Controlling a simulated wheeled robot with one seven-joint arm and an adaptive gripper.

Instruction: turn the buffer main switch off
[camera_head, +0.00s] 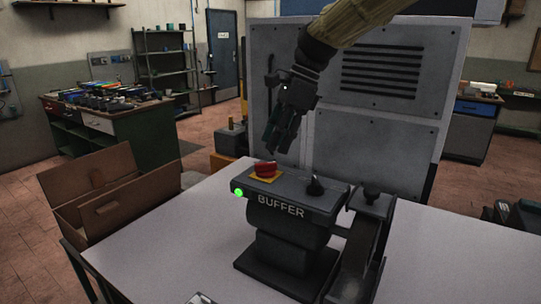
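The dark grey buffer (290,228), with BUFFER written on its front, stands on the light table. A red rotary switch (265,169) sits on a yellow plate on the left of its top. A green lamp (239,192) glows on the front left corner. A black knob (315,186) is on the right of the top. My gripper (280,148) points down just above and slightly right of the red switch and appears apart from it. Its dark fingers look close together, and whether they are open is unclear. I see nothing held in it.
A belt or wheel part (357,248) with a black knob adjoins the buffer's right side. A large grey cabinet (375,140) stands behind the table. An open cardboard box (105,195) is at the left. The table (190,235) is mostly bare left of the buffer.

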